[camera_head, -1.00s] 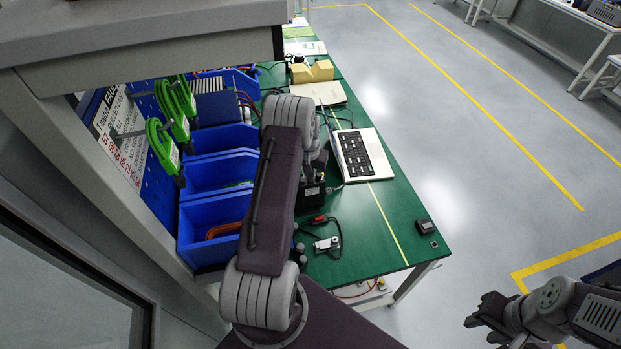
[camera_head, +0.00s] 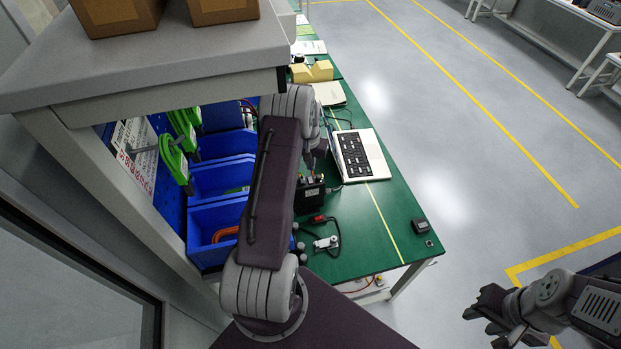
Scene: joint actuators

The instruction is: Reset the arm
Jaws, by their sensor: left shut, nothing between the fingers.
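My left arm (camera_head: 272,200) reaches up over the near end of the green workbench and bends at the elbow. Its wrist hangs down beyond the upper link. My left gripper (camera_head: 313,172) is mostly hidden behind the arm, above the bench near a black box (camera_head: 309,195); it is shut and holds nothing. My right arm (camera_head: 560,300) is at the lower right over the floor. My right gripper (camera_head: 484,306) points left, clear of the bench; its fingers are dark and their gap is unclear.
A grey shelf (camera_head: 170,75) with cardboard boxes (camera_head: 115,14) stands at upper left. Blue bins (camera_head: 215,225) and green clamps (camera_head: 173,160) sit beneath it. The floor at right is open.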

